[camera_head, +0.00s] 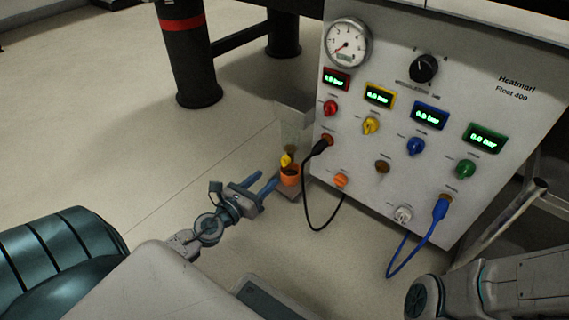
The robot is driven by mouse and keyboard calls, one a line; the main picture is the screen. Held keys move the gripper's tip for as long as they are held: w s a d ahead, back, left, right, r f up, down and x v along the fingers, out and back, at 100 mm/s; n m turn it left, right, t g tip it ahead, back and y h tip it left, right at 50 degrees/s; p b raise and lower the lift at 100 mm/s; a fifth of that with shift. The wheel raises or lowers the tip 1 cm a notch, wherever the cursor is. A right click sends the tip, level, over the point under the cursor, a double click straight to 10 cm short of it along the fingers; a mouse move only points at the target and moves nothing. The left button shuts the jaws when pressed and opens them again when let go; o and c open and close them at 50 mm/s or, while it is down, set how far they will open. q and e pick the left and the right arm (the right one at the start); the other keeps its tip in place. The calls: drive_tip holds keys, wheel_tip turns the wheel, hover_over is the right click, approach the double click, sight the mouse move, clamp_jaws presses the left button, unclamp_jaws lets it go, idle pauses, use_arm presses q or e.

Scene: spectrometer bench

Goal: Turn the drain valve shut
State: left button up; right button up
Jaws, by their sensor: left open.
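A small yellow handle (286,160) at the lower left side of the grey panel appears to be the drain valve. It sits just above an orange cup-like part (290,176); how far it is turned is too small to tell. My left gripper (268,178) reaches in from the lower left, its two blue fingers apart and empty. The fingertips point toward the orange part and appear a short way from the handle, not visibly touching it. My right arm shows at the lower right, but its gripper is out of view.
The grey panel (385,208) carries a round gauge (347,43), a black knob (424,68), several displays and coloured knobs. A black cable (307,210) and a blue cable (412,254) loop out in front. A black table leg (187,60) stands behind; floor is clear at left.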

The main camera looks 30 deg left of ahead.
sight(282, 164)
use_arm(q)
drive_tip(key=w+p, duration=0.1)
drive_tip(key=w, duration=0.2)
drive_tip(key=w+p, duration=0.1)
drive_tip(key=w, duration=0.2)
drive_tip(key=shift+w+d+r, duration=0.1)
drive_tip(key=shift+w+d, duration=0.1)
drive_tip(key=shift+w, duration=0.65)
drive_tip(key=c, duration=1)
drive_tip(key=n, duration=0.5)
drive_tip(key=shift+d+n, duration=0.1)
drive_tip(key=shift+n, duration=2.3)
